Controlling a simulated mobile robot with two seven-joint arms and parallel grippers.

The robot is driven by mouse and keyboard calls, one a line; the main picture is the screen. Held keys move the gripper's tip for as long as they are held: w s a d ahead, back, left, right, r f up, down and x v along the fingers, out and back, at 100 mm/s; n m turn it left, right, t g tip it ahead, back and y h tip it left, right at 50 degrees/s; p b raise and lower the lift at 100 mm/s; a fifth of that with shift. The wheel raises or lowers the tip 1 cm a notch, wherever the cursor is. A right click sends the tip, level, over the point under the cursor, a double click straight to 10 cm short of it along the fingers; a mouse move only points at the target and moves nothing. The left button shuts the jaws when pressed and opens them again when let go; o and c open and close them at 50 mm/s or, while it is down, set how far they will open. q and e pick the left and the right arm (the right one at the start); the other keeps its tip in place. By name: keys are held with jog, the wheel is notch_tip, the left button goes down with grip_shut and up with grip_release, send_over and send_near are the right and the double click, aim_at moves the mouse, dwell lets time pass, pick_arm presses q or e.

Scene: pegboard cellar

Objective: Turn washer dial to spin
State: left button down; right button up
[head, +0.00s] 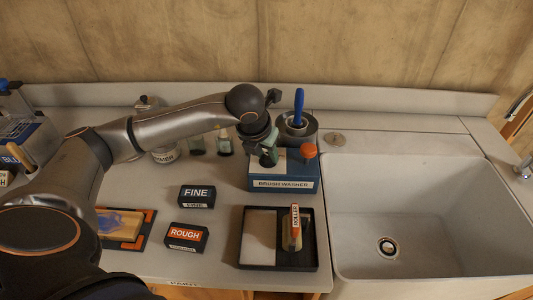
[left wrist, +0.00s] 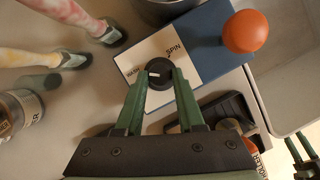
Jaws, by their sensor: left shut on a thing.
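The blue brush washer (head: 285,184) stands on the counter left of the sink, with an orange knob (head: 308,151) on top. In the left wrist view its white panel (left wrist: 188,66) reads WASH on the left and SPIN at the upper right. The round black dial (left wrist: 160,82) sits on this panel, its white mark on the left side, towards WASH. My left gripper (head: 268,157) reaches down over the panel, shut on the dial, with a green finger (left wrist: 160,88) on either side. Dark green fingers at the lower right of the left wrist view look like my right gripper (left wrist: 302,152), partly cut off.
A metal pot with a blue-handled tool (head: 298,106) stands behind the washer. A black tray (head: 240,238) with a roller (head: 294,226) lies in front. FINE (head: 197,196) and ROUGH (head: 186,237) blocks lie left. The white sink (head: 430,215) is right.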

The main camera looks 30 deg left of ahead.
pick_arm(q)
jog(key=m+b, duration=0.1)
jog(key=m+h+b, duration=0.1)
jog(key=m+b, duration=0.1)
jog(key=shift+a+f, duration=0.15)
jog(key=shift+f, duration=0.05)
jog(key=shift+a+m+h+b, duration=0.1)
jog(key=shift+m+h+b, duration=0.5)
jog(key=shift+m, duration=0.5)
jog(key=m, duration=0.1)
jog(key=m+h+b, duration=0.1)
jog(key=shift+w+a+r+m+g, duration=0.1)
jog(key=shift+r+m+g, duration=0.05)
jog(key=shift+m+g, duration=0.15)
jog(key=m, duration=0.2)
jog(key=shift+m+g+h, duration=0.3)
jog(key=shift+m+h, duration=0.1)
jog(key=m, duration=0.1)
jog(key=m+g, duration=0.1)
jog(key=m, duration=0.2)
jog(key=shift+w+a+r+m+g+h, duration=0.1)
jog(key=shift+w+a+m+g+h, duration=0.05)
jog(key=shift+w+m+g+h, duration=0.2)
jog(key=m+g, duration=0.2)
jog(key=m, duration=0.4)
jog(key=shift+w, duration=0.1)
jog(key=shift+m+g, duration=0.25)
jog(key=c, duration=0.5)
grip_release()
